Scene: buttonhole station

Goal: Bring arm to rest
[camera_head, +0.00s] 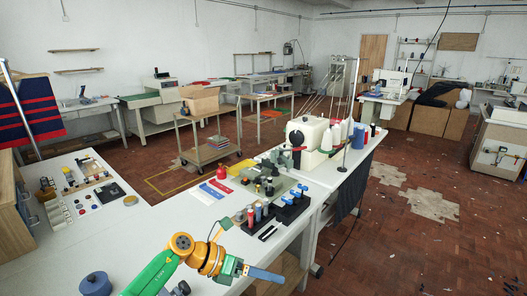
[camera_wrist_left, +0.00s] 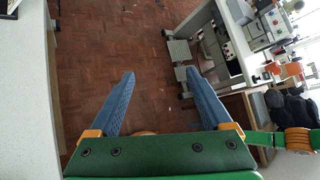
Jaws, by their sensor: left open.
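My left arm comes in at the bottom of the head view, and its left gripper (camera_head: 265,273) is over the front edge of the white table (camera_head: 150,235). In the left wrist view the left gripper (camera_wrist_left: 160,73) has its two blue fingers spread wide. Nothing is between them but the red-brown floor far behind. My right gripper does not show clearly in either view.
The buttonhole machine (camera_head: 310,135) stands on the table's far right end, with thread cones (camera_head: 337,130) beside it. A black block with blue-topped bottles (camera_head: 292,203) and a dark blue round pot (camera_head: 95,284) are near the arm. Floor (camera_head: 400,240) lies open to the right.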

